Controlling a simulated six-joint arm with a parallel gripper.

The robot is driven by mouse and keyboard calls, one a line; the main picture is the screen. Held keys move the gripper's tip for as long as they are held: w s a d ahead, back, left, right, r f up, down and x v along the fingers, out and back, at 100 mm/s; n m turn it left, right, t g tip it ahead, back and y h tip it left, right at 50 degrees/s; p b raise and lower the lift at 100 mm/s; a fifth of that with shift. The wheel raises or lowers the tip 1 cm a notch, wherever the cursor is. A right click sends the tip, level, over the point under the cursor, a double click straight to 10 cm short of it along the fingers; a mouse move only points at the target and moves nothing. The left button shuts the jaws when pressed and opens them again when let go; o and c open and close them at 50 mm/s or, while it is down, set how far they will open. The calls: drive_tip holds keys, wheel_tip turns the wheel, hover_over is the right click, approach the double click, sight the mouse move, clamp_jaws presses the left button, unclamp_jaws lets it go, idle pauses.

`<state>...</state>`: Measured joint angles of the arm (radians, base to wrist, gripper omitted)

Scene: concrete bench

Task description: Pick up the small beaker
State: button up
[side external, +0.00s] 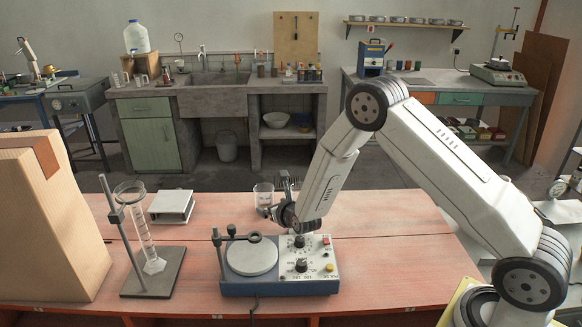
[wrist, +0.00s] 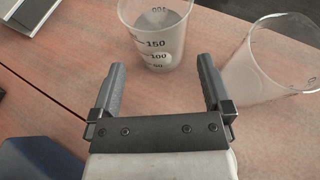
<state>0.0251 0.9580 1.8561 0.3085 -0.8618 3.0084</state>
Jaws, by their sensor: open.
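Two clear beakers show in the wrist view. One, with marks such as 150 and 100 (wrist: 158,40), stands on the bench just beyond the gap between my fingers. The other (wrist: 268,62) stands to the right, beyond my right finger, and is partly cut off. I cannot tell for sure which is the smaller. My gripper (wrist: 160,78) is open and empty, with neither beaker between its fingertips. In the side view, a clear beaker (side external: 263,195) stands just left of my gripper (side external: 276,210), which hides part of that area.
A hotplate stirrer (side external: 250,288) with a post and ring stands in front of my gripper. A measuring cylinder (side external: 148,240) stands by a stand (side external: 140,286) at left.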

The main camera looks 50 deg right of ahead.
sight(269, 205)
drive_tip(key=shift+f, duration=0.2)
drive_tip(key=shift+w, duration=0.1)
drive_tip(key=shift+x, duration=2.4)
drive_tip(key=c, duration=1.3)
drive_tip(key=shift+r, duration=0.15)
